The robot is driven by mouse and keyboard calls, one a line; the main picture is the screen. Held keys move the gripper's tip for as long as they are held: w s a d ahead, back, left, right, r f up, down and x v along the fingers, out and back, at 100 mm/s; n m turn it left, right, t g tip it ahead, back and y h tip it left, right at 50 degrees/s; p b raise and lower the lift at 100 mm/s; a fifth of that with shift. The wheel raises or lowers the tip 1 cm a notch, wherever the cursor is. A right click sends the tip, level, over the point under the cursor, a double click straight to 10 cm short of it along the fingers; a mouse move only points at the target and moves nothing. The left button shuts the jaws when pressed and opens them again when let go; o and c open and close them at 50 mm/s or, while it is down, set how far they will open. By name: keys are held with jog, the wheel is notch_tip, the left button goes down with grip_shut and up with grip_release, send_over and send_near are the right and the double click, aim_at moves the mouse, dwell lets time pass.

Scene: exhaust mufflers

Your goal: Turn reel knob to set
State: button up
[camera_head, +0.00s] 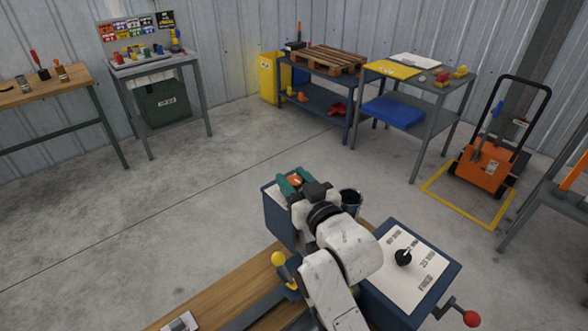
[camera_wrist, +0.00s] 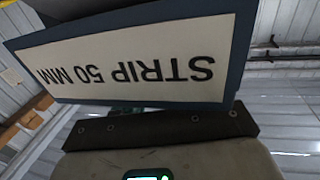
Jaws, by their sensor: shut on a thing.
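My gripper (camera_head: 293,182) is in the middle of the head view, over a blue box (camera_head: 276,222) with a pale top. Its green fingers are shut on a small orange piece (camera_head: 296,180), which looks like the reel knob. My white wrist hides most of the knob and part of the box. Its pointer or setting marks cannot be seen. In the wrist view, a white label panel (camera_wrist: 140,60) with a dark blue border reads "STRIP 50 MM" upside down. The fingertips and knob do not show clearly there.
Right of my arm is a blue box with a white labelled top (camera_head: 415,262), a black knob (camera_head: 403,257) and a red-ball lever (camera_head: 471,318). A yellow-ball lever (camera_head: 279,259) stands left, by the wooden bench (camera_head: 215,297). A dark cup (camera_head: 351,197) is close to my wrist.

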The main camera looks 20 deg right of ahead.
jog(key=shift+d+r+n+y+b, duration=0.15)
jog(key=shift+n+y, duration=0.3)
jog(key=shift+y, duration=0.3)
jog(key=shift+d+f+n+y+b, duration=0.15)
jog(key=shift+n+y, duration=0.3)
jog(key=shift+y, duration=0.3)
jog(key=n+g+y+b, duration=0.1)
jog(key=y+b, duration=0.1)
jog(key=b, duration=0.1)
jog(key=n+g+y+b, duration=0.1)
jog(key=b, duration=0.1)
jog(key=shift+a+f+n+y+b, duration=0.1)
jog(key=shift+a+n+y+b, duration=0.05)
jog(key=shift+n+y+b, duration=0.2)
jog(key=n+g+y+b, duration=0.1)
jog(key=b, duration=0.1)
jog(key=n+g+y+b, duration=0.1)
jog(key=y+b, duration=0.1)
jog(key=shift+r+n+b, duration=0.2)
jog(key=shift+n+b, duration=0.05)
jog(key=shift+b, duration=0.05)
jog(key=shift+r+n+g+y+b, duration=0.1)
jog(key=shift+n+g+y+b, duration=0.25)
jog(key=shift+g+y, duration=0.2)
jog(key=shift+r, duration=0.15)
jog(key=o, duration=0.8)
jog(key=shift+a, duration=0.1)
jog(key=shift+o, duration=0.8)
jog(key=shift+f, duration=0.2)
